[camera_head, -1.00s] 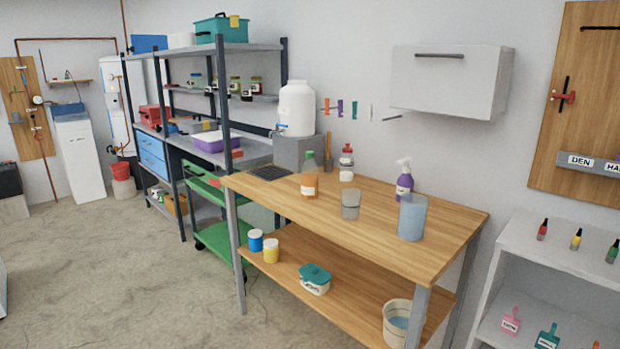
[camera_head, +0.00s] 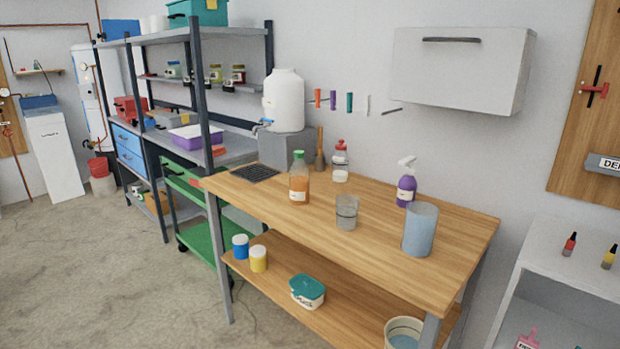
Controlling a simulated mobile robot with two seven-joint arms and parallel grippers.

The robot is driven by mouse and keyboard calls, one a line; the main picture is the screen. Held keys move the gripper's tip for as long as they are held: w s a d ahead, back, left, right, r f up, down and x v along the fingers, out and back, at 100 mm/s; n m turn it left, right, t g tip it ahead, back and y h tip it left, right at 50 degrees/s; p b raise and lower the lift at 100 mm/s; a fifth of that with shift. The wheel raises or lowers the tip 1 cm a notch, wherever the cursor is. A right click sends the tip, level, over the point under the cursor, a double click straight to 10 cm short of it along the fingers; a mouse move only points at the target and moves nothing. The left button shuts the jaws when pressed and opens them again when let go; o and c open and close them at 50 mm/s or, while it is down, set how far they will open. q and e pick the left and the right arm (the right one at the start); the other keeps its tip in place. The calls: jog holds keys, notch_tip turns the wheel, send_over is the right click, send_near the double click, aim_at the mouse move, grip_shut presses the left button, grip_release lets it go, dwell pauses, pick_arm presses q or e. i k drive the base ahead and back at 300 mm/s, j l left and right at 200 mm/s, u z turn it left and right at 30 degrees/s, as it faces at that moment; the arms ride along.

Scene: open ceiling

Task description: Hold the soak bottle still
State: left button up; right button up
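Several bottles stand upright on the wooden workbench (camera_head: 400,257), and I cannot tell from their labels which is the soak bottle. One is an orange bottle with a green cap (camera_head: 299,180). Another is a clear bottle with a red cap and white label (camera_head: 340,162), near the wall. The third is a purple spray bottle with a white trigger (camera_head: 406,186). Nothing touches any of them. Neither of my grippers shows in the head view.
A clear glass (camera_head: 346,212) and a larger bluish cup (camera_head: 420,229) stand on the bench top. A white tank with a tap (camera_head: 284,101) stands at its back left. A wall cabinet (camera_head: 460,68) hangs above. The bench's front strip is clear.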

aim_at(300, 172)
jog(key=i+j+z, duration=0.35)
jog(key=i+j, duration=0.3)
jog(key=i+j+z, duration=0.15)
jog(key=j, duration=0.2)
jog(key=i+j+z, duration=0.15)
jog(key=j, duration=0.25)
jog(key=i+j+z, duration=0.15)
jog(key=j, duration=0.25)
jog(key=j+z, duration=0.1)
jog(key=j, duration=0.25)
jog(key=j+z, duration=0.15)
jog(key=j, duration=0.25)
jog(key=k+j+z, duration=0.15)
jog(key=j, duration=0.2)
jog(key=i, duration=0.05)
